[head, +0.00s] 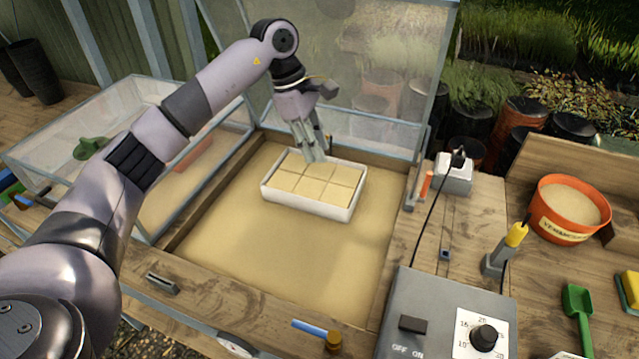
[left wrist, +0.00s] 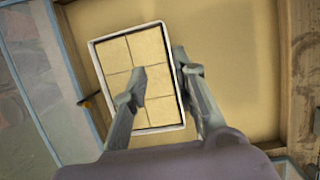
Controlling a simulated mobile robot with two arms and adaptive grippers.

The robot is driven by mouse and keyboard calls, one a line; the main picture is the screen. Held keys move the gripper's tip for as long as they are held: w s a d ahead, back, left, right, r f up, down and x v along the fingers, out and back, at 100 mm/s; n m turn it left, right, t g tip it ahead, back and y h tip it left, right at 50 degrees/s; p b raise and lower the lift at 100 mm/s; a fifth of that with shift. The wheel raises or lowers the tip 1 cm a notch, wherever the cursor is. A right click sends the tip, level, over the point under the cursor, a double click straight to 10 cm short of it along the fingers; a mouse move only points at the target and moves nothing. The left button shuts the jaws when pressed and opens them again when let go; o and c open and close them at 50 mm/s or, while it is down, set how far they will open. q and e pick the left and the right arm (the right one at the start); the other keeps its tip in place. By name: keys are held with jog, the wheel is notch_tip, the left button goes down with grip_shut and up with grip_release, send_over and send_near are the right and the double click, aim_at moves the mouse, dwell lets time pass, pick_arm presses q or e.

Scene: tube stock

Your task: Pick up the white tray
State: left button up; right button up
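The white tray (head: 306,205) is a shallow rectangle holding several sand-coloured square blocks. It rests on the sand bed inside the open wooden frame, and shows in the left wrist view (left wrist: 98,62). My left gripper (head: 314,157) points down at the tray's far side. In the left wrist view the left gripper (left wrist: 160,62) has its fingers apart, one over the blocks and one at or just outside the tray's right rim. I cannot tell whether the fingers touch the rim. My right gripper is not in view.
A raised clear lid (head: 375,70) stands behind the sand bed. A grey control box (head: 430,315) is at the front right, and an orange pot (head: 563,222) stands farther right. A clear-sided cold frame (head: 120,125) is at left. Sand around the tray is clear.

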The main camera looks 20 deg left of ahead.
pick_arm(q)
jog(key=a+r+y, duration=0.1)
jog(key=a+y, duration=0.1)
jog(key=a, duration=0.3)
jog(key=p, duration=0.3)
send_over(302, 197)
jog(key=shift+g, duration=0.4)
notch_tip(302, 197, down, 11)
jog(key=shift+a+f, duration=0.1)
notch_tip(302, 197, down, 5)
jog(key=shift+r+p, duration=0.1)
jog(key=shift+p, duration=0.65)
jog(key=shift+f, duration=0.4)
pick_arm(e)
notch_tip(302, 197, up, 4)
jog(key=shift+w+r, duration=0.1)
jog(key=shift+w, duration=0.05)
pick_arm(q)
jog(key=shift+c, duration=0.2)
grip_shut()
